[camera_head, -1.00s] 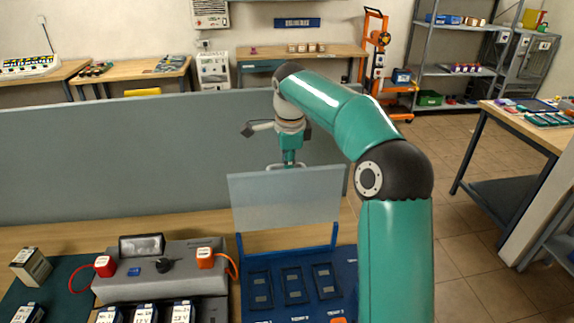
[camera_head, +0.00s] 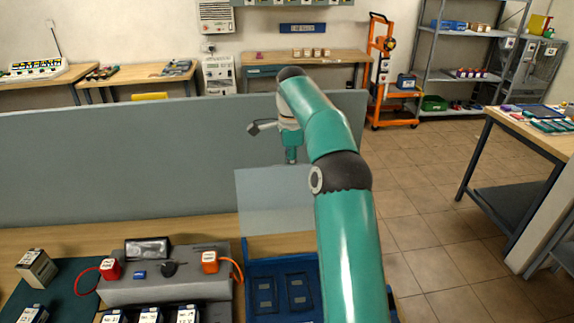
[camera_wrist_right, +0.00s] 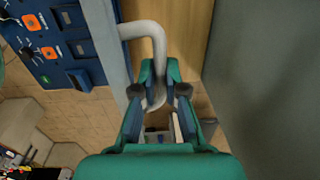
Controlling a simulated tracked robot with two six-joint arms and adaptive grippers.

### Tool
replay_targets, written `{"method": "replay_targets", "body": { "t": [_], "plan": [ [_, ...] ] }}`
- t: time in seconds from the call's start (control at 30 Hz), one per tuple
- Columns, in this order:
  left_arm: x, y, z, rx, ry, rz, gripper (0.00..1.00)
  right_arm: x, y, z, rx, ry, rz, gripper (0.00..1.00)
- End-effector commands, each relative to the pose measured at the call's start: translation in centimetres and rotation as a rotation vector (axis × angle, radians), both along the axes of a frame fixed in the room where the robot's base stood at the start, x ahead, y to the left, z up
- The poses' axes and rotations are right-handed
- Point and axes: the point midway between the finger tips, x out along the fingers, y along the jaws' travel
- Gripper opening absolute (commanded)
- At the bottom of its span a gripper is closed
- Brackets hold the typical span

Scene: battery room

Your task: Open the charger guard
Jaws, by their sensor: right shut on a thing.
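The charger guard (camera_head: 272,203) is a pale translucent panel standing raised at the back of the blue charger (camera_head: 252,285). My right arm hides its right part in the head view. My right gripper (camera_head: 291,155) is at the guard's top edge, pointing down, its fingertips hidden or too small to make out there. In the right wrist view my right gripper (camera_wrist_right: 158,88) is shut on the guard's grey bent handle (camera_wrist_right: 150,29), which runs between the fingers. The charger (camera_wrist_right: 62,40) also shows there at upper left. My left gripper is not in view.
A grey divider (camera_head: 110,160) stands behind the bench (camera_head: 205,228), close behind my right gripper. A grey box with red and orange connectors (camera_head: 165,289) sits left of the charger. A small pale box (camera_head: 36,268) stands at far left. Open floor lies to the right.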

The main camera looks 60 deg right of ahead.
Motion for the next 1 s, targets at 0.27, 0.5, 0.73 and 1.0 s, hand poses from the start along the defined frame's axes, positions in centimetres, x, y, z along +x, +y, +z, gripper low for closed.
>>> {"method": "replay_targets", "body": {
  "t": [0.27, 0.5, 0.73, 1.0],
  "plan": [
    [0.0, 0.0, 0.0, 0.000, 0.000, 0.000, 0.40, 0.0, 0.0, 0.3, -0.003, -0.009, 0.000, 0.21],
    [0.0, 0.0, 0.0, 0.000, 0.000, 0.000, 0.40, -0.1, -0.1, 0.2, -0.004, -0.005, -0.002, 0.37],
    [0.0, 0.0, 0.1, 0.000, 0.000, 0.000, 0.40, -0.1, 0.0, 0.2, -0.006, -0.005, -0.002, 0.37],
    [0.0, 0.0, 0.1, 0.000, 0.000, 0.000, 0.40, 0.7, 1.4, 0.7, -0.043, -0.030, 0.019, 0.37]
  ]
}}
